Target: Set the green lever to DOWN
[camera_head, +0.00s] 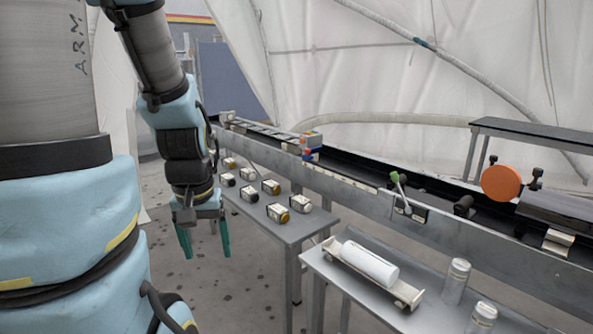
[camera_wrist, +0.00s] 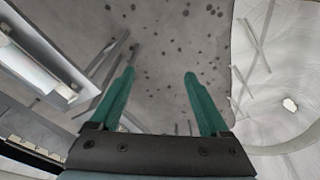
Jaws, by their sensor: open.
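The green lever (camera_head: 397,181) stands on the front side of the long conveyor rail, right of the middle in the head view. Its handle points up and leans slightly left, above a small dark plate with pale labels (camera_head: 409,208). My gripper (camera_head: 204,240) hangs fingers down at the left, well apart from the lever and in front of the left table. Its two green fingers are spread with nothing between them. They also show in the wrist view (camera_wrist: 160,78), pointing over the speckled floor. The lever is not recognisable in the wrist view.
The right table (camera_head: 345,290) holds a white cylinder (camera_head: 369,264) in a cradle and two clear jars (camera_head: 455,281). An orange disc (camera_head: 501,183) sits right of the lever. Floor around my gripper is free.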

